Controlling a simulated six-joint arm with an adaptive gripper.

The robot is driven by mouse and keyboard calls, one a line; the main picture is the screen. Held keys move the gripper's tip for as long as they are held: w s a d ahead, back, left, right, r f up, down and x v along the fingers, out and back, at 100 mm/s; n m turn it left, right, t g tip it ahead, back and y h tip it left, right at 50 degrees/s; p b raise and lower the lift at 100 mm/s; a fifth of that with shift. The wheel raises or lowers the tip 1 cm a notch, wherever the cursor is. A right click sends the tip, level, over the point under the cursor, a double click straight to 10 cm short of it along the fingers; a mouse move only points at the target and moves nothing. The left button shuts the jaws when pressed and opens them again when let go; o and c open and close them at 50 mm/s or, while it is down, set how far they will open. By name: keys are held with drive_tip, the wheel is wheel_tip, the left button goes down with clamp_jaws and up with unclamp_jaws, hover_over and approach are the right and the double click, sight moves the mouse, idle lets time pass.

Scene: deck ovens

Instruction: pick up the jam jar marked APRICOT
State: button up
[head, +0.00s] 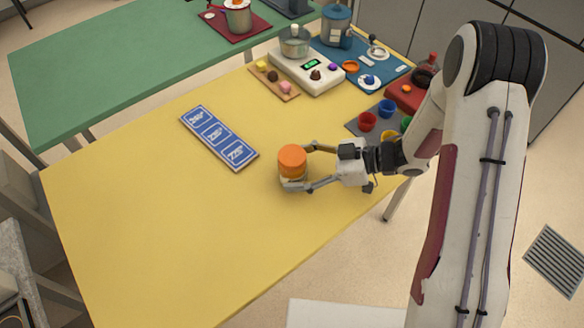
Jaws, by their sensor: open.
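A jar with an orange lid (292,161) stands upright on the yellow table (130,225), right of its middle. Its label is too small and too hidden to read, so I cannot tell whether it says APRICOT. My gripper (298,169) reaches in from the right, low over the table, and is open. One finger is on the far side of the jar and the other is on its near side, so the jar is between them. I cannot tell whether either finger touches it.
A blue panel with white-framed markings (219,137) lies left of the jar. A white scale with a pot (306,70), a wooden board with small pieces (274,81) and a grey tray of coloured cups (356,125) are behind. The table's front left is clear.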

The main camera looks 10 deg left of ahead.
drive_tip(key=c, duration=1.6)
drive_tip(key=shift+r, duration=0.1)
drive_tip(key=shift+r, duration=4.95)
